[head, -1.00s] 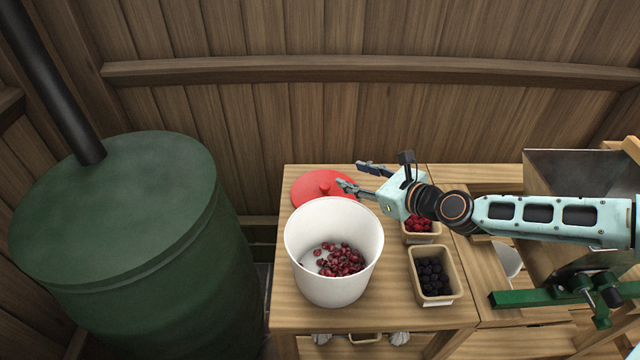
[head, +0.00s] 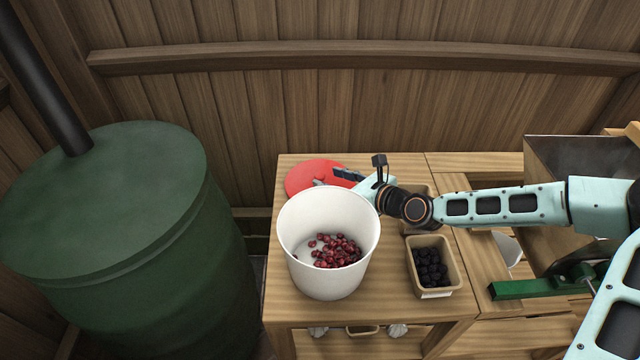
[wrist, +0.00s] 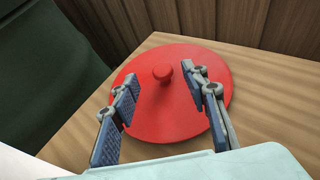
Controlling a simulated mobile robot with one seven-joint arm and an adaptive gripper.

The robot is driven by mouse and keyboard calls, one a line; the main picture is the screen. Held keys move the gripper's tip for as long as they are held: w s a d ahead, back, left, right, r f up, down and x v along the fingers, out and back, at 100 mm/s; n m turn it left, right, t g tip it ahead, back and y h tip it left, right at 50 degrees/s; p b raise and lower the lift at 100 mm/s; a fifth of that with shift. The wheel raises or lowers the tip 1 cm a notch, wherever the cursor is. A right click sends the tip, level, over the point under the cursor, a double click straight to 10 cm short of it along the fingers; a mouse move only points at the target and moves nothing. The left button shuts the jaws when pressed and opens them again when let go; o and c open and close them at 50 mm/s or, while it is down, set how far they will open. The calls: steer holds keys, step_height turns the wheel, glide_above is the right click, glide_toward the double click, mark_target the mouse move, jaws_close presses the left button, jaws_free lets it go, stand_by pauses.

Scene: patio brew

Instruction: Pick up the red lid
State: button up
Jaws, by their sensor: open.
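The red lid (head: 312,175) lies flat on the wooden table behind the white bucket; the bucket rim and my gripper hide part of it. In the wrist view the round lid (wrist: 165,120) shows a small knob (wrist: 162,72) at its centre. My gripper (wrist: 165,95) is open and empty, its two blue-padded fingers above the lid, left and right of the line to the knob. The knob sits just beyond the fingertips, apart from them. In the head view my gripper (head: 335,178) is low over the lid's right side.
The white bucket (head: 295,235) with red berries stands close in front of the lid. A box of dark berries (head: 455,268) is to the right, another box partly hidden behind my arm. A green barrel (head: 110,210) stands left; a wooden wall is behind.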

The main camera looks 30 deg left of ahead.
mark_target(321, 176)
steer(key=shift+x, duration=1.95)
steer(key=shift+d+f, duration=0.1)
steer(key=shift+d, duration=0.05)
jaws_close()
